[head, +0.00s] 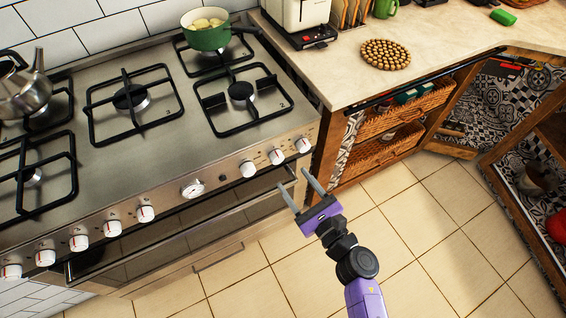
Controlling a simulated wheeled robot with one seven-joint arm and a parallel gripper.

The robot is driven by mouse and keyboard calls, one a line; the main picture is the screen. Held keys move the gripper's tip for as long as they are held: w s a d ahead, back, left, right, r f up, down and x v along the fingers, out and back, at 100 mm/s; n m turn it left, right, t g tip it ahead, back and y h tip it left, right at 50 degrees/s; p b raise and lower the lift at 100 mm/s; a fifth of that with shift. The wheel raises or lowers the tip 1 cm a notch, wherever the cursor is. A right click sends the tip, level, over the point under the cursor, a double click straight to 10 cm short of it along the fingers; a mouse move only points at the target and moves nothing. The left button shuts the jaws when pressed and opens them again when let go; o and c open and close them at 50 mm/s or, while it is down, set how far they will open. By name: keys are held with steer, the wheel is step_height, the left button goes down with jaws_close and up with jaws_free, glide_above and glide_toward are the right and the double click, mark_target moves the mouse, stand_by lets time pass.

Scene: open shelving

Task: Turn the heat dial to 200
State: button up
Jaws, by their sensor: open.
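A row of white knobs runs along the slanted front panel of the stove (222,175). Three knobs are at the right end: one at the left of this group (248,169), a middle one (276,156) and a right one (303,145). A round white-faced gauge (192,189) sits mid-panel, and several more knobs (111,228) continue to its left. I cannot tell which knob is the heat dial, and the markings are too small to read. My gripper (294,179) is open and empty, with its fingers in front of the oven, below the right-hand knobs and apart from them.
A green pot (207,38) stands on the back right burner and a metal kettle (25,95) at the far left. Wooden shelving with wicker baskets (405,109) is right of the oven. The oven handle (250,195) juts out below the knobs. The tiled floor (430,230) is clear.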

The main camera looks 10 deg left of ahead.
mark_target(279, 161)
steer(key=x, duration=0.7)
steer(key=shift+w+a, duration=0.1)
jaws_close()
